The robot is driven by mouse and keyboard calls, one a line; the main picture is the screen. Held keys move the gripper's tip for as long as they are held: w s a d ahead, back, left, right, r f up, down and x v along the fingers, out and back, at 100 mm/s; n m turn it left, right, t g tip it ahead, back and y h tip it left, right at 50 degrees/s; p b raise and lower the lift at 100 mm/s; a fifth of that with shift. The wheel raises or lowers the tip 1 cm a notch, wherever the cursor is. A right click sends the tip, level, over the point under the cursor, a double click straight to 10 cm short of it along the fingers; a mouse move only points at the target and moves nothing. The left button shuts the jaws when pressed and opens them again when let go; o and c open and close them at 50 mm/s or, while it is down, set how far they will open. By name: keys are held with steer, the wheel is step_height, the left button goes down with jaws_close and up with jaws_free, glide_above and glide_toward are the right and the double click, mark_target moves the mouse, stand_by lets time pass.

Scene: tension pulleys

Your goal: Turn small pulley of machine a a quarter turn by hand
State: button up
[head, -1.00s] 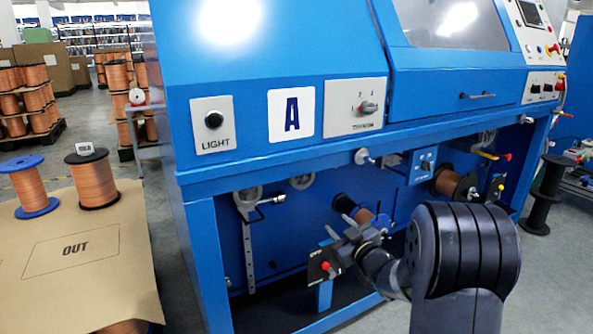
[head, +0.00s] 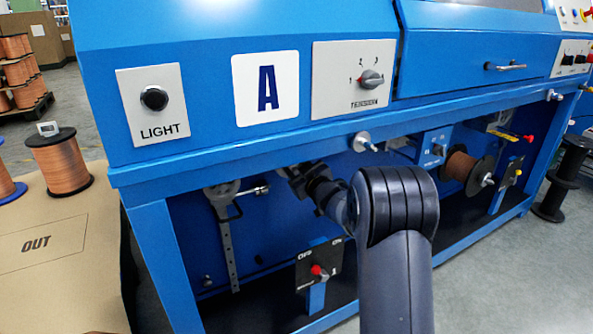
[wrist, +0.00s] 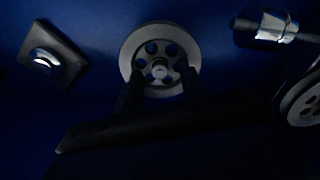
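Machine A (head: 265,88) is the blue cabinet with the "A" plate in the head view. In the wrist view a small grey pulley (wrist: 160,36) with round holes and a hub sits on the dark blue panel, in the middle. My gripper (wrist: 161,76) is open, its two dark fingers reaching up over the pulley's lower half, one on each side of the hub. I cannot tell whether they touch it. In the head view my gripper (head: 297,173) is under the machine's front ledge and hides this pulley.
A red-knobbed switch box (head: 319,268) stands below my gripper. The ledge (head: 250,152) runs above my arm. A copper spool (head: 460,166) sits at the right.

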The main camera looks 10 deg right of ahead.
steer(key=shift+c, duration=0.6)
jaws_close()
steer(key=shift+r+p, duration=0.1)
steer(key=shift+p, duration=0.4)
